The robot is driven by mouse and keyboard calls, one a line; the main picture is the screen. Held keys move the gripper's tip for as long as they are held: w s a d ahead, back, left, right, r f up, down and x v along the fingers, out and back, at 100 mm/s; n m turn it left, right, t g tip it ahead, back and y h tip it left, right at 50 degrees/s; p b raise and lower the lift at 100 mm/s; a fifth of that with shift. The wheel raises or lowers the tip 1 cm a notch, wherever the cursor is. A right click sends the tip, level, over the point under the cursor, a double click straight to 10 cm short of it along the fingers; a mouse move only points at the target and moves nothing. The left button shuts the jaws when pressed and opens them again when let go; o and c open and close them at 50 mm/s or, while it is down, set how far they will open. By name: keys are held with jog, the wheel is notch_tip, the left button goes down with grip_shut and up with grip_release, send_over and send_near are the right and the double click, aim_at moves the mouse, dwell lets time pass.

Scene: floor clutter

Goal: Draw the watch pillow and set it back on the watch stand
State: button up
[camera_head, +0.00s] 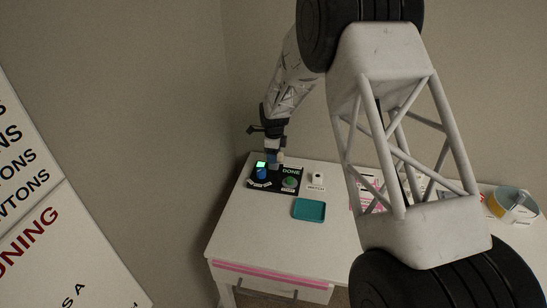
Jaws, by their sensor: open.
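My gripper (272,150) is open at the far left of the white table, pointing down just above a black panel. A small grey-blue piece shows directly under it; I cannot tell whether this is part of my gripper or a separate thing. The black panel (275,187) bears a blue upright piece (262,173), a lit green patch, a round green button (289,182) and the word DONE. A small white block (316,177) with a dark spot stands right of the panel, behind a small label. I cannot tell surely which thing is the watch pillow or the watch stand.
A teal tray (309,210) lies in front of the panel. A roll-like ring (511,204) and pink-and-white papers (366,192) are at the right, partly behind my arm. The white table (262,235) is bare at its front left. A wall stands behind.

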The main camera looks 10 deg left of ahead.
grip_shut()
jog(key=shift+r, duration=0.8)
dwell(1.2)
jog(key=shift+r, duration=1.65)
jog(key=shift+r, duration=0.1)
jog(key=shift+d, duration=0.1)
jog(key=s+d+r, duration=0.1)
jog(key=d, duration=0.8)
jog(key=s+d+r, duration=0.1)
jog(key=d+r, duration=0.1)
jog(key=d, duration=0.7)
jog(key=shift+s, duration=0.25)
jog(key=shift+a, duration=0.1)
